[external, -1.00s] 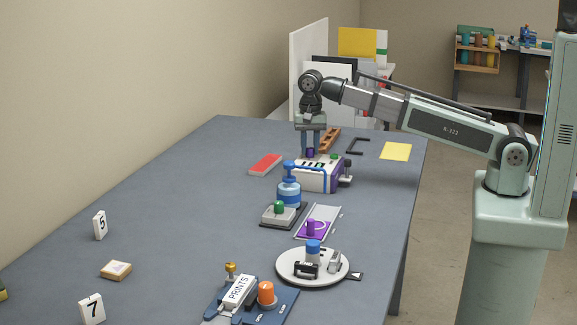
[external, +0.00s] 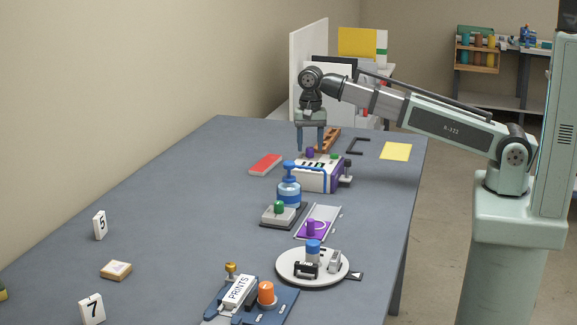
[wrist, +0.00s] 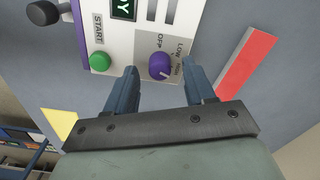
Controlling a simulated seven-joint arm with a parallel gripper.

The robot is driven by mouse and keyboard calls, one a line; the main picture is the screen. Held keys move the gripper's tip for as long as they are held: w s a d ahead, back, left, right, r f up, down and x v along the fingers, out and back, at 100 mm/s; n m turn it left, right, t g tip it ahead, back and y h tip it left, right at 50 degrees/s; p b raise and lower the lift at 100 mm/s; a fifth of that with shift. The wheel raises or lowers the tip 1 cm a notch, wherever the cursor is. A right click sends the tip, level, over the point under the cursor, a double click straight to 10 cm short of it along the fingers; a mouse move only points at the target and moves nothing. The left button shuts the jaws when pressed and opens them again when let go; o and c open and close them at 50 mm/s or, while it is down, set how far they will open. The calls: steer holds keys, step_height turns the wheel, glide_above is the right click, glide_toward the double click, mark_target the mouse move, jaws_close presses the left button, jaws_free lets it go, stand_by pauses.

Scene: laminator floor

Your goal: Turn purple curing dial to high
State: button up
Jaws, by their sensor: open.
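The purple dial (external: 310,153) stands on top of the white laminator (external: 318,178). In the wrist view the purple dial (wrist: 160,66) sits beside printed OFF, LOW and High labels. A small pale mark shows on its lower edge; I cannot tell for sure which label it points to. My gripper (external: 312,149) is open and points down just above the dial. In the wrist view its two fingers (wrist: 160,85) stand on either side of the dial, apart from it, with nothing held.
A green START button (wrist: 99,62) and a dark side knob (wrist: 42,13) are near the dial. A red block (external: 265,164) lies left of the laminator. A brown piece (external: 330,139) lies behind. The table's left side is mostly clear.

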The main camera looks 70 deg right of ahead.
mark_target(310, 148)
step_height(310, 148, up, 13)
steer(key=shift+f, duration=0.15)
stand_by(0.4)
steer(key=shift+c, duration=0.3)
steer(key=s+d+f+n+t+y, duration=0.1)
steer(key=s+d+n+t, duration=0.15)
steer(key=s+n, duration=0.5)
steer(key=shift+w+a+f+n+t, duration=0.35)
steer(key=shift+w+f+n, duration=0.8)
steer(key=shift+f+n, duration=0.65)
steer(key=shift+w+a+f+n+t, duration=0.2)
steer(key=shift+w+a+f+n, duration=0.25)
steer(key=shift+w+f+n, duration=1.35)
steer(key=shift+w+a+f+n+t, duration=0.4)
steer(key=shift+f+n, duration=0.65)
steer(key=shift+f, duration=1.55)
steer(key=shift+w, duration=0.1)
